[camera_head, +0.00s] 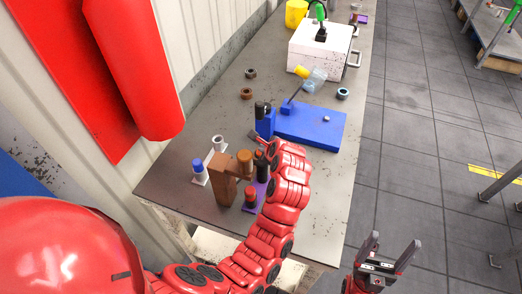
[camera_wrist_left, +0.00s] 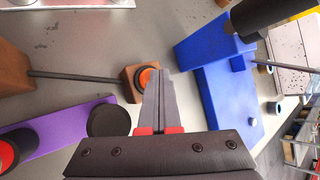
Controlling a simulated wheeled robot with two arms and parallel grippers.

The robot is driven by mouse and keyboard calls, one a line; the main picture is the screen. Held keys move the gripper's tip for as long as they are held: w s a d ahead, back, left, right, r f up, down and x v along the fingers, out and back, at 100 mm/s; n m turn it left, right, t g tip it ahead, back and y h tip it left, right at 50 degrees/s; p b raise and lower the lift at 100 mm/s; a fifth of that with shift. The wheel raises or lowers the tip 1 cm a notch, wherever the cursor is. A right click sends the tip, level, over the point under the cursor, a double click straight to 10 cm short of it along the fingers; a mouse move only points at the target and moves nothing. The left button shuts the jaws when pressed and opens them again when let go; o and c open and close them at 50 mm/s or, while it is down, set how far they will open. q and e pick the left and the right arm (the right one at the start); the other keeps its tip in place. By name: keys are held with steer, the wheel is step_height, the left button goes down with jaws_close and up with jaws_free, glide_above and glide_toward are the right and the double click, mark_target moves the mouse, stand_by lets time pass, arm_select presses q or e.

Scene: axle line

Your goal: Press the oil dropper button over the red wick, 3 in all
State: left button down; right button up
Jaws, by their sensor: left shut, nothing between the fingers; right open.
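My left gripper (camera_head: 256,137) is shut and empty; its fingertips (camera_wrist_left: 160,78) lie right beside an orange-red round button on a small brown block (camera_wrist_left: 130,84). I cannot tell whether they touch it. A thin dark rod joins that block to a larger brown block (camera_wrist_left: 12,78); the brown post (camera_head: 223,188) shows in the head view. A purple plate (camera_wrist_left: 62,133) carries a red-topped black cylinder (camera_head: 251,196) and a black-topped one (camera_wrist_left: 110,119). Which part is the wick is not certain. My right gripper (camera_head: 385,256) is open and empty, off the table's right edge.
A blue stand (camera_head: 312,126) with a tilted bottle is just behind the left gripper. A blue-topped cylinder (camera_head: 198,167) and a white cup (camera_head: 219,143) stand left of the post. Rings lie farther back, near a white box (camera_head: 318,45).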

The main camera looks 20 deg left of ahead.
stand_by(0.4)
arm_select(q)
steer(key=shift+r+p, duration=0.9)
steer(key=shift+p, duration=0.2)
step_height(320, 180, up, 5)
steer(key=p, duration=0.5)
steer(key=shift+f, duration=0.1)
stand_by(0.3)
